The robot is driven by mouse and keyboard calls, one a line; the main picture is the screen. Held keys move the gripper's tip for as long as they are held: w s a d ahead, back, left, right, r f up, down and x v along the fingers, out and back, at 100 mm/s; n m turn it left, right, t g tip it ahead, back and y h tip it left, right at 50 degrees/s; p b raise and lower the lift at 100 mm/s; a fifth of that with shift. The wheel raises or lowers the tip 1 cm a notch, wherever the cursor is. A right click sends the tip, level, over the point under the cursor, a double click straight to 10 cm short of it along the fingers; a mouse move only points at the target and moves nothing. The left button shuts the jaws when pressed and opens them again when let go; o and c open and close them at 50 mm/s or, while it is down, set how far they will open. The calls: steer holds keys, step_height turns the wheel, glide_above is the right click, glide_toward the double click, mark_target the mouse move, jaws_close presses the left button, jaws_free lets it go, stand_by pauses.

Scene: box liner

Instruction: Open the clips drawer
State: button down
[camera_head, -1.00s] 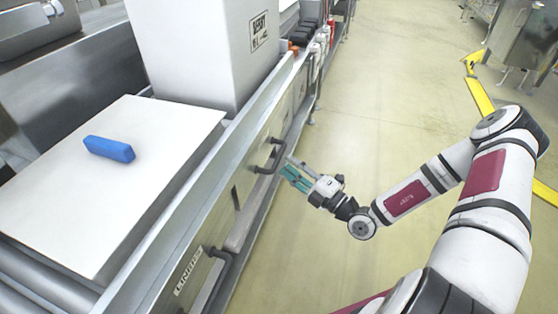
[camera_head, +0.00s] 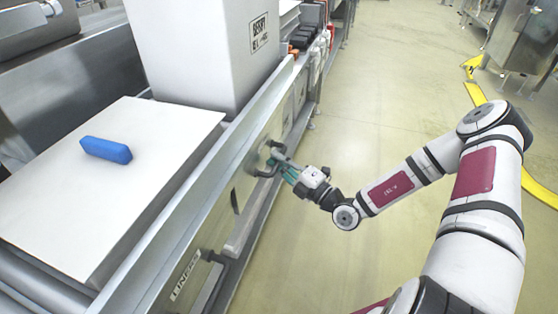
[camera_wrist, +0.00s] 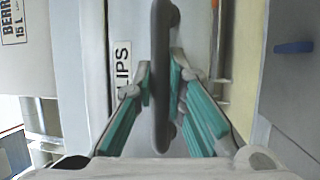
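The clips drawer has a dark bar handle (camera_head: 267,158) on the side of the long bench. The handle also runs down the middle of the wrist view (camera_wrist: 161,85). Beside it is a white label (camera_wrist: 123,66) on which I read "LIPS"; its first letter is hidden. My gripper (camera_head: 280,165) is at this handle. In the wrist view its teal-padded fingers (camera_wrist: 162,78) stand on either side of the bar, apart from each other. Whether the pads touch the bar is not clear. The drawer front looks flush with the bench.
A second drawer labelled "LINERS" (camera_head: 186,275) has its own handle (camera_head: 213,256) nearer the bottom of the head view. A tall white box (camera_head: 205,55) stands behind. The floor (camera_head: 370,130) right of the bench is clear.

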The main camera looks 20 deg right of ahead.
steer(key=shift+d, duration=0.1)
steer(key=s+d+p, duration=0.3)
steer(key=s+d, duration=0.7)
steer(key=d, duration=0.4)
steer(key=s+d+p, duration=0.2)
steer(key=s+d, duration=0.8)
steer(key=d, duration=0.4)
steer(key=shift+s+p, duration=0.2)
steer(key=shift+p, duration=0.2)
steer(key=shift+d, duration=0.1)
steer(key=c, duration=1.6)
jaws_free()
steer(key=v, duration=1.2)
